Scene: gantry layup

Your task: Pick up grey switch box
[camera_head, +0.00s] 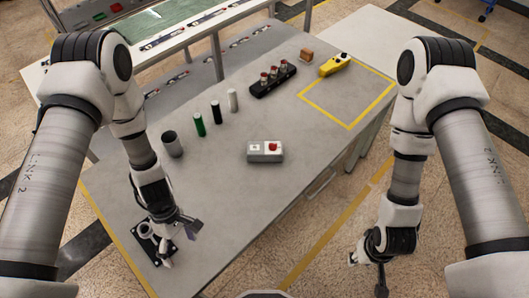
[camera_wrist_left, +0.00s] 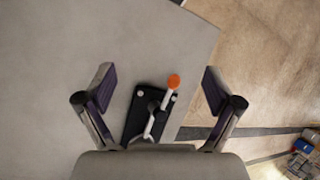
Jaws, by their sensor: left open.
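The grey switch box (camera_head: 265,151) sits on the middle of the grey table, with a red button and a light square on its top. My left gripper (camera_head: 178,242) is open and empty at the near left of the table, well apart from the box. In the left wrist view the open fingers (camera_wrist_left: 158,92) are spread around and above a black plate with a white lever (camera_wrist_left: 150,116) that has an orange tip. The switch box is not in the left wrist view. My right gripper (camera_head: 367,268) hangs beyond the table's right edge; its fingers are unclear.
Behind the box stand a dark grey cup (camera_head: 172,145), a green cylinder (camera_head: 199,125), a black one (camera_head: 216,112) and a white one (camera_head: 233,100). A black button strip (camera_head: 273,80), a brown block (camera_head: 306,55) and a yellow pendant (camera_head: 335,65) lie farther back. The table around the box is clear.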

